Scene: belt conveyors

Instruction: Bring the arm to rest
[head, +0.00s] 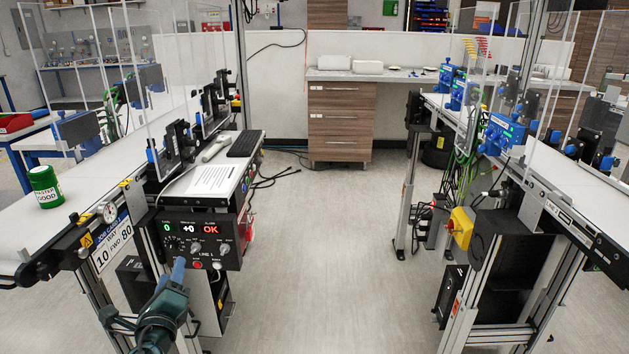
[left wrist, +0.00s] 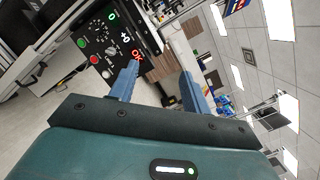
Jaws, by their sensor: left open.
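My left gripper (head: 178,272) is in the lower left of the head view, in front of the lower part of a black control panel (head: 232,255). Its two blue fingers are apart with nothing between them in the left wrist view (left wrist: 160,80). The panel also shows in the left wrist view (left wrist: 98,42), turned on its side beyond the fingers. Whether a fingertip touches the panel I cannot tell. My right gripper is not in view.
A green can (head: 45,187) stands on the left conveyor belt (head: 90,205). A second conveyor (head: 590,190) stands at the right. The floor (head: 315,260) between the conveyors is clear.

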